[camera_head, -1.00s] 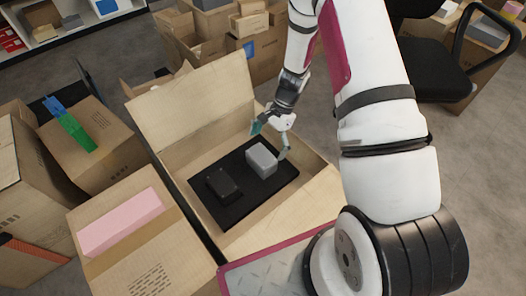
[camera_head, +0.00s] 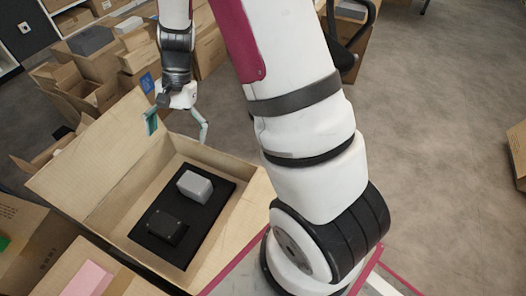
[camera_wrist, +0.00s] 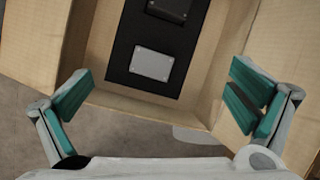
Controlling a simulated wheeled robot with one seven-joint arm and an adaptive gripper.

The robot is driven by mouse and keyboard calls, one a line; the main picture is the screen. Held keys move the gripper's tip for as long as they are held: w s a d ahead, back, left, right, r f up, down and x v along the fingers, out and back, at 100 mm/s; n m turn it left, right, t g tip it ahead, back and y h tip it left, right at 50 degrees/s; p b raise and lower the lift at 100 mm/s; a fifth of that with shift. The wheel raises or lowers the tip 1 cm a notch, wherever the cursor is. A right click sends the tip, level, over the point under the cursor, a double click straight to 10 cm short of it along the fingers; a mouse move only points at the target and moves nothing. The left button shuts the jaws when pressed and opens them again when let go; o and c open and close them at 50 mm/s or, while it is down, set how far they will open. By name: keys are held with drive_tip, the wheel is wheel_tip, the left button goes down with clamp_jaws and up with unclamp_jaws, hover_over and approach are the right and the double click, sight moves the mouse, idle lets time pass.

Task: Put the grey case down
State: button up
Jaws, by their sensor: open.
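The grey case (camera_head: 195,187) lies on a black mat (camera_head: 222,205) inside an open carton (camera_head: 236,212). It also shows in the wrist view (camera_wrist: 152,64), resting flat on the mat. A black case (camera_head: 164,228) lies on the same mat, nearer the front left in the head view. My gripper (camera_head: 178,124) is open and empty above the carton's far side, apart from the grey case. In the wrist view the teal fingertips (camera_wrist: 160,98) are spread wide with nothing between them.
The carton's raised flap (camera_head: 95,160) stands at its left. A carton with a pink block (camera_head: 88,278) is at the lower left. More cartons and a shelf stand at the back.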

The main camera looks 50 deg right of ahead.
drive_tip(key=s+a+r+n+h, duration=0.25)
drive_tip(key=s+r+n, duration=0.35)
drive_tip(key=s+r, duration=1)
drive_tip(key=s+r+n+h, duration=0.1)
drive_tip(key=s+r+n, duration=0.1)
drive_tip(key=s, duration=0.5)
drive_tip(key=s+d+r+n+t, duration=0.1)
drive_tip(key=s+r+n, duration=0.1)
drive_tip(key=s, duration=0.6)
drive_tip(key=shift+d+h, duration=0.3)
drive_tip(key=shift+h, duration=0.05)
wheel_tip(320, 180, up, 32)
drive_tip(key=t+p, duration=0.4)
drive_tip(key=p, duration=2.6)
drive_tip(key=shift+d+n, duration=0.25)
drive_tip(key=shift+n, duration=0.05)
